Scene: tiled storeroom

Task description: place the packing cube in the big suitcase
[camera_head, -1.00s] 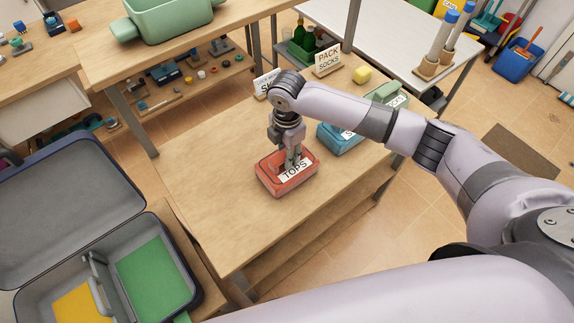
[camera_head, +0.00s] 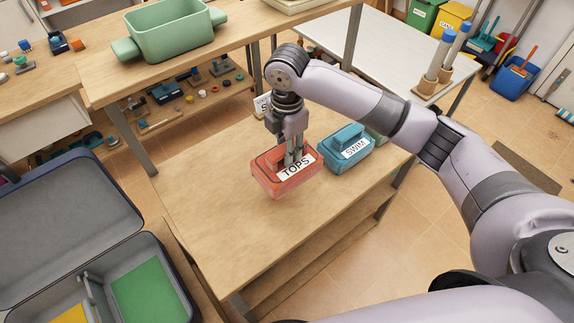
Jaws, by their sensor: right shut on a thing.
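A red packing cube (camera_head: 268,180) labelled TOPS is over the wooden table. My right gripper (camera_head: 291,160) points down and is shut on the cube's top. The cube looks slightly raised off the table. The big suitcase (camera_head: 177,262) lies open at the lower left, with its grey lid (camera_head: 60,225) tilted back. A green panel (camera_head: 148,290) and a yellow panel (camera_head: 68,314) lie in its base, parted by a grey divider (camera_head: 94,296). The suitcase's lower part is cut off by the frame. My left gripper is out of view.
A blue cube (camera_head: 346,153) labelled SWIM sits just right of the red cube. A green item behind my arm is mostly hidden. The wooden table (camera_head: 215,215) is bare left and in front of the cube. A green container (camera_head: 170,35) stands on the back bench.

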